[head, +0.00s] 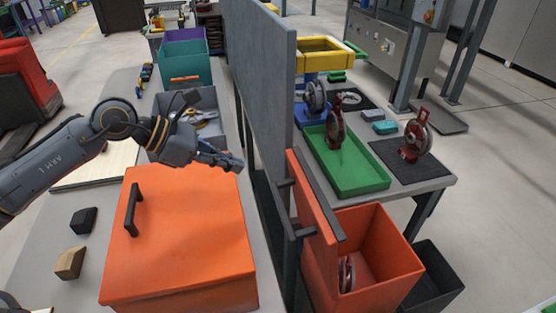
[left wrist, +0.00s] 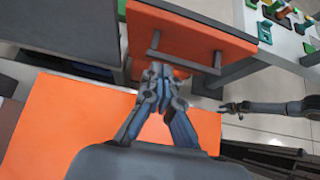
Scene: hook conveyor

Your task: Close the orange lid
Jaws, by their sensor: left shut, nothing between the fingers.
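The orange lid (head: 313,213) stands open, nearly upright, on the hinged side of an orange box (head: 385,250) at right. Its black handle faces the grey partition. In the left wrist view the lid (left wrist: 185,33) is ahead of the fingers, with its handle (left wrist: 182,66) close to the fingertips; contact cannot be told. A second orange box (head: 185,235) at left has its lid down, with a black handle on top. My left gripper (head: 232,163) is shut and empty above that box's far right corner. My right gripper (left wrist: 230,108) shows small at right in the left wrist view.
A tall grey partition (head: 262,80) stands between the two work areas. A red and grey wheel-like part (head: 346,273) lies in the open box. A green tray (head: 350,175) with a red part is behind it. Two small blocks (head: 70,262) lie at left.

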